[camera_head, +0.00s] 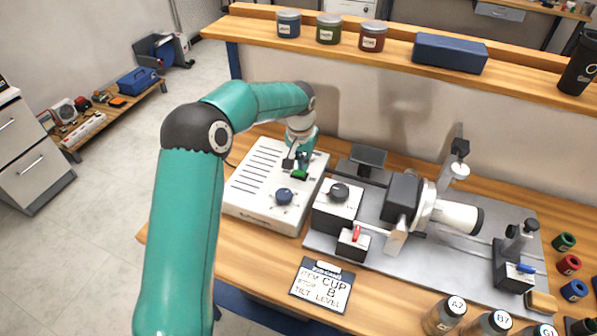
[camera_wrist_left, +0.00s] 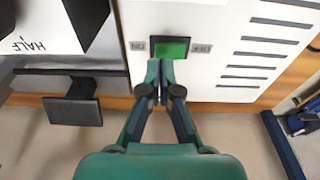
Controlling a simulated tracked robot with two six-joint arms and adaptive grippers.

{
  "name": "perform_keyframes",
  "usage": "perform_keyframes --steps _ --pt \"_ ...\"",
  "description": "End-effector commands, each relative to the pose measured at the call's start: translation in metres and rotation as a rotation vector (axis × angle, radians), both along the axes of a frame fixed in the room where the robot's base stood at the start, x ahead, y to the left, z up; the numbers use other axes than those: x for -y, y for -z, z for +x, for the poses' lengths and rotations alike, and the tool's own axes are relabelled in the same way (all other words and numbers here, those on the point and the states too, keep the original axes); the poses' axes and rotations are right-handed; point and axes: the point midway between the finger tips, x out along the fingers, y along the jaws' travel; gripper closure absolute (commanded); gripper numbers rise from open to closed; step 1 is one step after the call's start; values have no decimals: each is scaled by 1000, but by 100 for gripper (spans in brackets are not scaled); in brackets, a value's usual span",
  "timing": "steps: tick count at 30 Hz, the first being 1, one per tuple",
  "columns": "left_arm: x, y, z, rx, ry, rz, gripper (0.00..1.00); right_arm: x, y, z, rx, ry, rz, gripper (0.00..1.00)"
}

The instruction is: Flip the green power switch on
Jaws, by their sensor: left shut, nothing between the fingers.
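The green power switch (camera_head: 299,175) is on the top face of a white control box (camera_head: 262,212) with dark slots and a blue knob (camera_head: 284,195). In the left wrist view the green switch (camera_wrist_left: 173,48) sits between two small grey labels, just beyond my fingertips. My left gripper (camera_head: 301,160) is shut and empty, above the box right by the switch. In the left wrist view its fingertips (camera_wrist_left: 160,66) are together at the switch's near edge; I cannot tell whether they touch it. Which way the switch is tipped is unclear. My right gripper is not in view.
The marker machine (camera_head: 403,200) on its grey plate stands right of the box, with a black knob and a red switch (camera_head: 356,233). A sign card (camera_head: 321,286) lies in front. Bottles (camera_head: 444,314) stand at front right. A shelf (camera_head: 395,58) with tins runs behind.

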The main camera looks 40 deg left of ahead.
Motion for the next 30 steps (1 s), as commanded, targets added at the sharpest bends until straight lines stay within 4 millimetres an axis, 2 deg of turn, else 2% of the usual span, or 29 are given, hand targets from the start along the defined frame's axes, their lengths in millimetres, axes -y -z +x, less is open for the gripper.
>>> perform_keyframes --steps 30 --pt "-1 11 -1 0 -2 0 100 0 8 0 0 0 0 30"
